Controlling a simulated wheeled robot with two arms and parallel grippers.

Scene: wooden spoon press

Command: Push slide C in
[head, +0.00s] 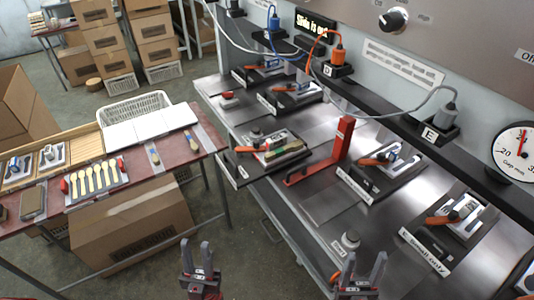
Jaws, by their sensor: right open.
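A dark slide tray (237,172) juts out past the left edge of the metal bench (320,198). It carries a fixture with a wooden piece and green and red parts (275,148). Its label is too small to read, so I cannot tell for sure that it is slide C. My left gripper (196,245) is open and empty over the floor at the bottom, well in front of the tray. My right gripper (366,258) is open and empty near the bench's front edge, apart from the tray.
A red L-shaped bracket (336,152) stands right of the tray. Other fixtures with orange handles (378,158) line the bench. A round knob (350,240) is near the front.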

